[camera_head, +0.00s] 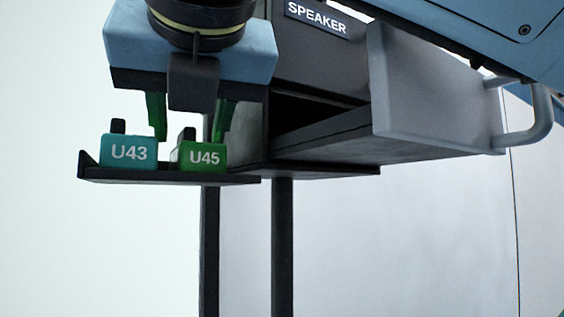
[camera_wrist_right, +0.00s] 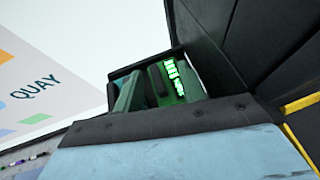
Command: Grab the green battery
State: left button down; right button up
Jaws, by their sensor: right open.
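The green battery (camera_head: 203,157), labelled U45, sits upright on a narrow black shelf (camera_head: 150,177) in the head view. A teal battery (camera_head: 128,151), labelled U43, stands on the same shelf to its left. My right gripper (camera_head: 189,138) points down over the green battery, with its green fingers open. One fingertip shows on each side of the battery's upper part; I cannot tell whether they touch it. In the right wrist view, the green battery (camera_wrist_right: 173,83) with its bright label appears between the fingers, partly hidden. My left gripper is not in view.
A dark cabinet marked SPEAKER (camera_head: 318,20) stands right beside the shelf. Its open grey drawer (camera_head: 420,90) with a handle juts out to the right. Dark posts (camera_head: 282,245) support it below. A QUAY panel (camera_wrist_right: 35,88) shows in the wrist view. The space left of the shelf is clear.

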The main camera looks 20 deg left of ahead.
jog(key=shift+s+r, duration=0.1)
jog(key=shift+s, duration=0.25)
jog(key=shift+c, duration=0.4)
jog(key=shift+w, duration=0.1)
grip_shut()
jog(key=shift+r, duration=0.15)
